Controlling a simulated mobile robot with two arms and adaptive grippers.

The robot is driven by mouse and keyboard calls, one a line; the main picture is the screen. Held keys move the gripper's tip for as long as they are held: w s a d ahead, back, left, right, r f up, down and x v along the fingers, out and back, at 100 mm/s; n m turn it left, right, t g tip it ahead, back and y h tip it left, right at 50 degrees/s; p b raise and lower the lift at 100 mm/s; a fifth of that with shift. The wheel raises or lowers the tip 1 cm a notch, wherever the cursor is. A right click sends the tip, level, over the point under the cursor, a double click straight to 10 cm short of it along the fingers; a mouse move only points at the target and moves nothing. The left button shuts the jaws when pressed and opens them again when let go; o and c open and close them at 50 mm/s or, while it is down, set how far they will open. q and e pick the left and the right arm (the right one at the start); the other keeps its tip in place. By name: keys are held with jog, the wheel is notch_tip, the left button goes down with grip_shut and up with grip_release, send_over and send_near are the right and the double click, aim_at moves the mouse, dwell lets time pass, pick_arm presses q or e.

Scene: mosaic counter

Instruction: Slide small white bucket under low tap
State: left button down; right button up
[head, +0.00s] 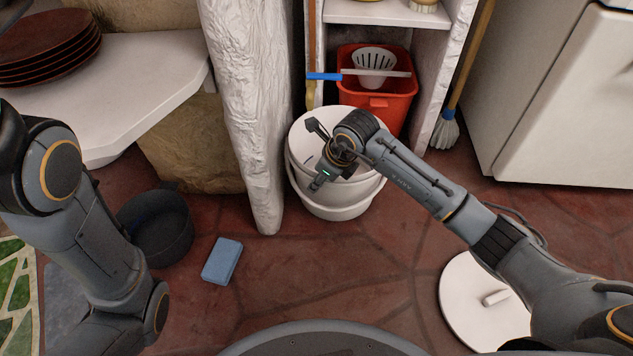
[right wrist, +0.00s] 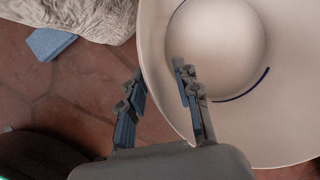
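The white bucket (head: 340,205) stands upright on the red stone floor, beside a rough whitish post. Its open top and pale inside (right wrist: 215,45) fill much of the right wrist view. My right gripper (head: 316,156) is at the bucket's left rim. In the right wrist view the gripper (right wrist: 158,72) is open, with one finger over the floor outside the rim and the other over the bucket's inside. Whether either finger touches the wall cannot be told. My left arm comes in at the left, but its gripper is out of the picture. No tap is in view.
A dark pot (head: 157,228) and a blue sponge (head: 222,262) lie left of the post (head: 248,110). A red bucket (head: 385,103) stands in the shelf unit behind. A white lid (head: 478,300) lies at the right front. The floor in front of the white bucket is clear.

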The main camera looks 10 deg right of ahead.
jog(key=v, duration=0.9)
